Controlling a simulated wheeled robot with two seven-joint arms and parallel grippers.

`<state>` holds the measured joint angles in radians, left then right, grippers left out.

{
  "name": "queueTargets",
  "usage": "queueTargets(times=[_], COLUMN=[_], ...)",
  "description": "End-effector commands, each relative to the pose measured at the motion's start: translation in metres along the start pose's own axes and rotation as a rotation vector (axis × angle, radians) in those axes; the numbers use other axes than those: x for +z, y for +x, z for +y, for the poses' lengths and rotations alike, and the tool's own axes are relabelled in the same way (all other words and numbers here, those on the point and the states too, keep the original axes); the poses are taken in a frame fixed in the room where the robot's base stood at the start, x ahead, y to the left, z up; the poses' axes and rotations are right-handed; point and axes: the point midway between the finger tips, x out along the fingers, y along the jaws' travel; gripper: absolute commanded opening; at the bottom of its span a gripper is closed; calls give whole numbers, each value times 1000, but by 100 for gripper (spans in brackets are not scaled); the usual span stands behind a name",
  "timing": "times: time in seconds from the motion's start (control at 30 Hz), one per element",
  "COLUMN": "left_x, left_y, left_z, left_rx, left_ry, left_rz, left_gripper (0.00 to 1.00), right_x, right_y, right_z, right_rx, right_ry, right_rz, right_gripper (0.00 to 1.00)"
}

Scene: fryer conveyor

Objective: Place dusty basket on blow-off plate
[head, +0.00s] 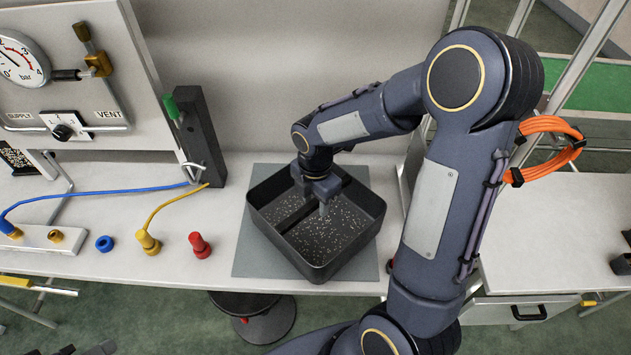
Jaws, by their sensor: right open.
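The dusty basket (330,262) is a black square tray with a dividing bar, and its floor is speckled with pale dust. It sits, turned at an angle, on a flat grey plate (250,257) on the white bench. My right gripper (322,205) is at the basket, pointing down over its inside near the bar. It is open, and I cannot tell whether its fingers touch the bar. Part of the basket's back wall is hidden behind the gripper.
A dark upright block (202,140) with a green-tipped part stands left of the plate. A red fitting (199,245), a yellow fitting (148,242) and a blue ring (104,243) are on the bench. A gauge panel (70,70) is at the upper left.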

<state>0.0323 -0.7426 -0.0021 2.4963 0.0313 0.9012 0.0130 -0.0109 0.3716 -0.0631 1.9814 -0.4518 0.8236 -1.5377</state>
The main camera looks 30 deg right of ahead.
Motion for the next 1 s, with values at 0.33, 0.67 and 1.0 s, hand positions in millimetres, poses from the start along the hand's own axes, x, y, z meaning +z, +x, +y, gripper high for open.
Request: queueTargets(times=[0.33, 0.67, 1.0], left_x=[-1, -2, -1], left_y=[-3, -3, -3], left_z=[1, 1, 1], left_rx=[0, 0, 0], left_ry=[0, 0, 0], left_rz=[0, 0, 0], left_gripper=[36, 36, 36], right_x=[0, -5, -54], right_y=[-72, -108, -140], right_z=[1, -24, -127], right_rx=[3, 60, 212], right_ry=[-1, 235, 1407], right_rz=[-1, 43, 434], right_gripper=[42, 42, 42])
